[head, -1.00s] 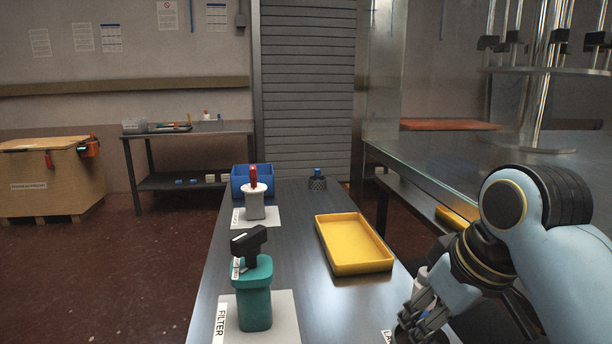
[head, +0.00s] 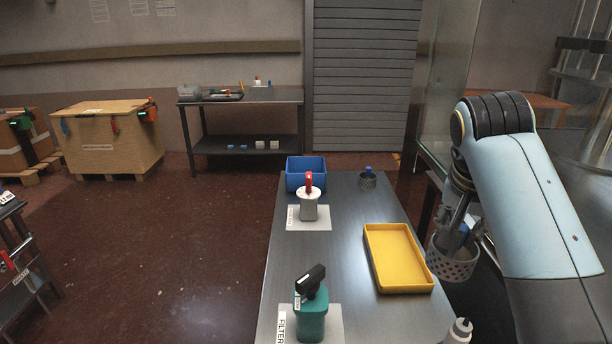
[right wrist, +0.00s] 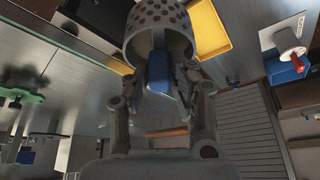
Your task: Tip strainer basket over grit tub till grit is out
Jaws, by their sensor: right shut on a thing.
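My right gripper (head: 464,222) is shut on the blue handle (right wrist: 158,68) of a grey perforated strainer basket (head: 453,266). The basket hangs just right of the yellow tray, beside the bench's right edge, and looks roughly upright. It also shows in the right wrist view (right wrist: 158,22). Whether grit is in it I cannot tell. An open blue tub (head: 305,176) stands at the bench's far end; no label on it can be read, so I cannot tell if it is the grit tub. My left gripper is not in view.
The bench middle (head: 345,265) is clear.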

